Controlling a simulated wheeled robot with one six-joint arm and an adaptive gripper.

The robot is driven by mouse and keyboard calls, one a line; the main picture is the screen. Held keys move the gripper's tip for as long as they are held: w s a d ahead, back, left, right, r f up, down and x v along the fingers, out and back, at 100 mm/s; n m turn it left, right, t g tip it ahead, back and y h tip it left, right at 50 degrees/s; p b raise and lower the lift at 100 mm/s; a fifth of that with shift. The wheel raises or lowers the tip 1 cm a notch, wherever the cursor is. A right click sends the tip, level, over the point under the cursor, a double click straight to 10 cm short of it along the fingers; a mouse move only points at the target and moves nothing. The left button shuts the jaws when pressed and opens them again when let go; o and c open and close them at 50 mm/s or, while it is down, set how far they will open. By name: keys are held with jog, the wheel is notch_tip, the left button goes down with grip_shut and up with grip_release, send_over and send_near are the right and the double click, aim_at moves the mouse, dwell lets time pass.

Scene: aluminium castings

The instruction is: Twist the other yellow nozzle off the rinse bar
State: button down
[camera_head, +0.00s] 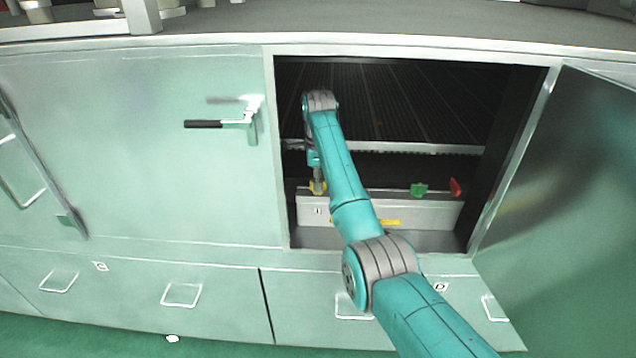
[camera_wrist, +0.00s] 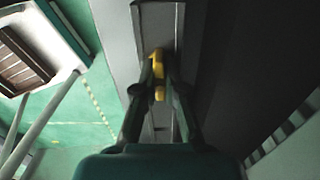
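A yellow nozzle (camera_head: 318,187) stands at the left end of a pale grey bar (camera_head: 430,211) low inside the open cabinet; I take this bar for the rinse bar. My gripper (camera_head: 319,180) reaches down onto the nozzle from above, partly hidden by my arm. In the wrist view my gripper (camera_wrist: 161,88) has both fingertips close against the yellow nozzle (camera_wrist: 158,62), on either side, and looks shut on it. The nozzle still meets the bar (camera_wrist: 158,18). A green piece (camera_head: 419,190) and a red piece (camera_head: 456,187) sit on the bar's right part.
The cabinet door (camera_head: 570,170) stands open at right. A toothed rail (camera_head: 420,148) crosses the dark interior behind the bar. A closed door with a black-handled latch (camera_head: 205,124) is at left.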

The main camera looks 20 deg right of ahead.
jog(key=n, duration=0.4)
jog(key=shift+n, duration=1.2)
jog(key=n, duration=0.2)
jog(key=shift+n, duration=0.4)
jog(key=n, duration=0.3)
jog(key=shift+n, duration=0.3)
jog(key=shift+n, duration=0.5)
jog(key=n, duration=0.4)
jog(key=shift+r, duration=1.25)
